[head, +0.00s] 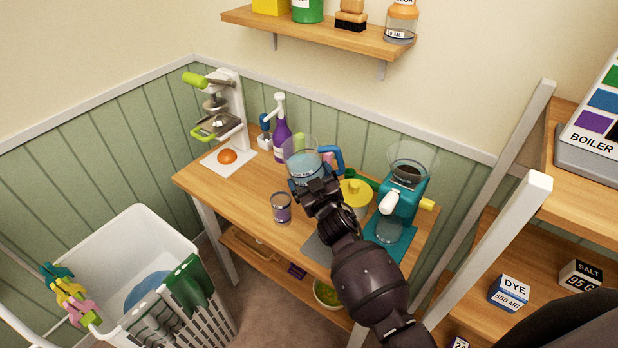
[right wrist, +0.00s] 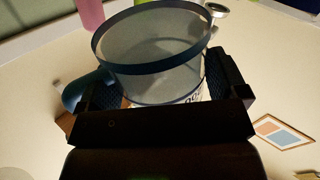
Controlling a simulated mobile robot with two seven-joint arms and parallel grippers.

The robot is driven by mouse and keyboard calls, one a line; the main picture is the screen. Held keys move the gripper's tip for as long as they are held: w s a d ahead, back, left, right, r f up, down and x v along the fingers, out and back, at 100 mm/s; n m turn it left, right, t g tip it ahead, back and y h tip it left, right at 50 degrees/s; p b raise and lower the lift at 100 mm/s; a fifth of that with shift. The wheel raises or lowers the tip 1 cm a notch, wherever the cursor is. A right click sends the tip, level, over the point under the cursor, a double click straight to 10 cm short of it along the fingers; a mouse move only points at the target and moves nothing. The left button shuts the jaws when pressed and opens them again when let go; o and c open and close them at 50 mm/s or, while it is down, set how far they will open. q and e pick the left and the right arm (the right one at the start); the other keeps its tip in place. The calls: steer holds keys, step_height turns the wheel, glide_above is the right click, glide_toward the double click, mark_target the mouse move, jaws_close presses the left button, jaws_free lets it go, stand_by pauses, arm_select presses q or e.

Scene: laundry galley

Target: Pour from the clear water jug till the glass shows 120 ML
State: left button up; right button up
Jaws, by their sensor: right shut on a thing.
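The clear water jug (head: 301,150) has a blue handle (head: 333,157) and bluish water low inside. My right gripper (head: 310,180) is shut on its body from the front. In the right wrist view the jug (right wrist: 155,60) sits between both fingers, with its dark blue rim facing the camera. The jug looks close to upright; I cannot tell whether its base touches the table. The small glass (head: 281,208) stands on the table in front and left of the jug, apart from it. Its marking is too small to read. My left gripper is not in view.
A white laundry basket (head: 150,225) is at lower left. Table left of the glass is clear.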

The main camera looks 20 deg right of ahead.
steer(key=shift+d+f+n+b, duration=0.25)
steer(key=shift+f+n+b, duration=0.1)
steer(key=shift+f+b, duration=0.2)
steer(key=shift+d+f+n+b, duration=0.2)
steer(key=shift+f+n+b, duration=0.2)
steer(key=shift+f, duration=0.2)
steer(key=shift+d+f+n+b, duration=0.25)
steer(key=shift+f+b, duration=0.15)
steer(key=shift+f, duration=0.1)
steer(key=shift+d+f+n, duration=0.1)
steer(key=shift+f+n, duration=0.05)
steer(key=shift+n, duration=0.15)
steer(key=shift+d+f+n, duration=0.15)
steer(key=shift+f+n, duration=0.05)
steer(key=shift+n, duration=0.1)
steer(key=shift+d+f+n+b, duration=0.3)
steer(key=shift+n+b, duration=0.15)
steer(key=shift+n, duration=0.25)
steer(key=shift+d+r+n, duration=0.1)
steer(key=shift+r+n, duration=0.15)
steer(key=shift+n, duration=0.15)
